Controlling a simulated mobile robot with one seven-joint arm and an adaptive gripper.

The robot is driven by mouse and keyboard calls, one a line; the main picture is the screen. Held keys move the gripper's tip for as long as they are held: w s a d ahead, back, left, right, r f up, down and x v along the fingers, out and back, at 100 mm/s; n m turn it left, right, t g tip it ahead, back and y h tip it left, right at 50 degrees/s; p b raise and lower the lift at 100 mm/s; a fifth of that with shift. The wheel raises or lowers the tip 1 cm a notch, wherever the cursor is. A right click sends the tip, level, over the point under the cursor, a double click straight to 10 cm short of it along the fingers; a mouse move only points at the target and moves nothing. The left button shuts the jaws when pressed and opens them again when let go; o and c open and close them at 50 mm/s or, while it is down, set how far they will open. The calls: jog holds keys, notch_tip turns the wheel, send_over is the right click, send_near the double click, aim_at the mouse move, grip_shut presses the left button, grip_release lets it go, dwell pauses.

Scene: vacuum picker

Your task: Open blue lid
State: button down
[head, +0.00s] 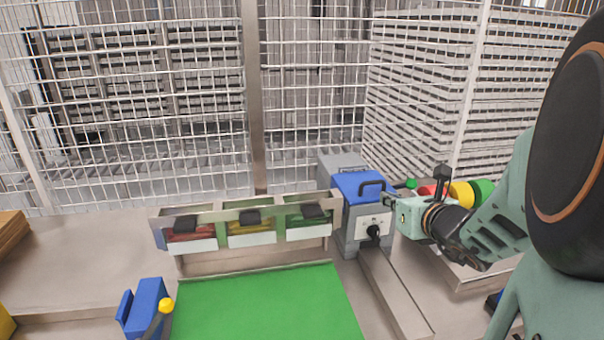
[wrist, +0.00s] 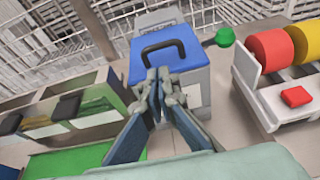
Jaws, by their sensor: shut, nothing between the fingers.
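The blue lid (head: 358,182) lies closed on top of a grey box (head: 353,218) right of the middle in the head view. It carries a black arched handle (head: 371,186). In the wrist view the blue lid (wrist: 190,58) and its handle (wrist: 164,47) are straight ahead. My gripper (wrist: 158,74) is shut, with nothing between its fingers. Its fingertips are at the handle's near side, over the lid; I cannot tell if they touch. In the head view my gripper (head: 391,202) reaches the box from the right, its tips partly hard to make out.
Red, yellow and green bins with black handles stand left of the box, behind a green mat (head: 265,305). A green ball (wrist: 225,37) and red and yellow rolls (wrist: 270,50) are right of the box. A wire fence (head: 180,110) closes the back.

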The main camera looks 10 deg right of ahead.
aim_at(364, 186)
jog(key=x, duration=0.7)
jog(key=shift+r, duration=0.15)
